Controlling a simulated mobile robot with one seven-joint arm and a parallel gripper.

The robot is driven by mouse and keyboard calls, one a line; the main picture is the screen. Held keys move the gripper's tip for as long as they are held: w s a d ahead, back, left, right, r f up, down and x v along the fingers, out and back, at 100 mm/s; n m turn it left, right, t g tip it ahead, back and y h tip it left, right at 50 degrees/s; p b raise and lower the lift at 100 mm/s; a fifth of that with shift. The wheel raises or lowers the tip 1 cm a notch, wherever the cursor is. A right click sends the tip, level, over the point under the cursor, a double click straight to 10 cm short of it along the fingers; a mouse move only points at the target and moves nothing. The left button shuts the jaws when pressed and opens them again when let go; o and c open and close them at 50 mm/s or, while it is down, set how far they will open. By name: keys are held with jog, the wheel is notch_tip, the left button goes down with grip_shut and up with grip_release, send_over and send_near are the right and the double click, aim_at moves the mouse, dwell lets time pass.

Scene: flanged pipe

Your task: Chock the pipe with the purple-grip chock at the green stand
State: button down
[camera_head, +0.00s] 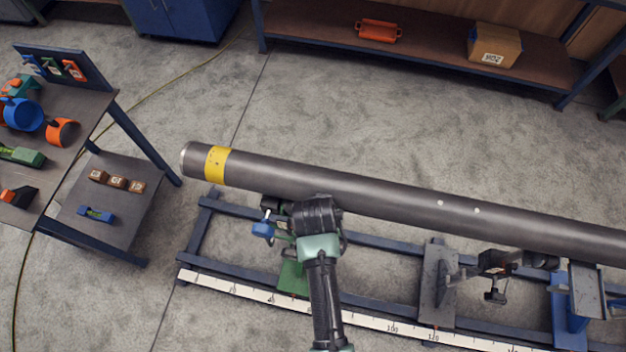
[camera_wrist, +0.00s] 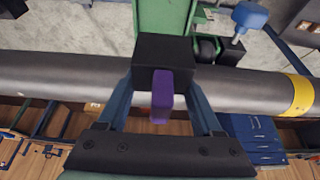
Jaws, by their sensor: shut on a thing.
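The chock is a dark block (camera_wrist: 163,58) with a purple grip (camera_wrist: 161,95). In the wrist view my gripper (camera_wrist: 164,78) is shut on it, with one blue finger on each side. The long grey pipe (camera_head: 385,195) has a yellow band near its left end and also crosses the wrist view (camera_wrist: 60,78). The green stand (camera_head: 291,279) is partly hidden behind my arm; its green part (camera_wrist: 165,17) appears just above the chock in the wrist view. The chock is hidden in the head view. I cannot tell whether it touches the pipe or stand.
A blue knob (camera_head: 263,229) sticks out left of my wrist. A grey stand (camera_head: 436,285) and a blue stand (camera_head: 567,310) are further right on the frame. A white scale (camera_head: 250,293) runs along the front. A cluttered table (camera_head: 75,120) stands at left.

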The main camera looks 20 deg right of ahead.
jog(key=shift+s, duration=0.1)
jog(key=shift+s+f+b, duration=0.1)
jog(key=shift+f+b, duration=0.3)
jog(key=shift+b, duration=0.15)
notch_tip(320, 180, down, 8)
jog(key=b, duration=0.7)
jog(key=shift+r, duration=0.2)
jog(key=shift+w+d+b, duration=0.4)
jog(key=shift+w, duration=0.2)
jog(key=shift+w+d+b, duration=0.35)
jog(key=shift+w, duration=0.2)
dwell(0.3)
grip_release()
jog(key=shift+f, duration=0.1)
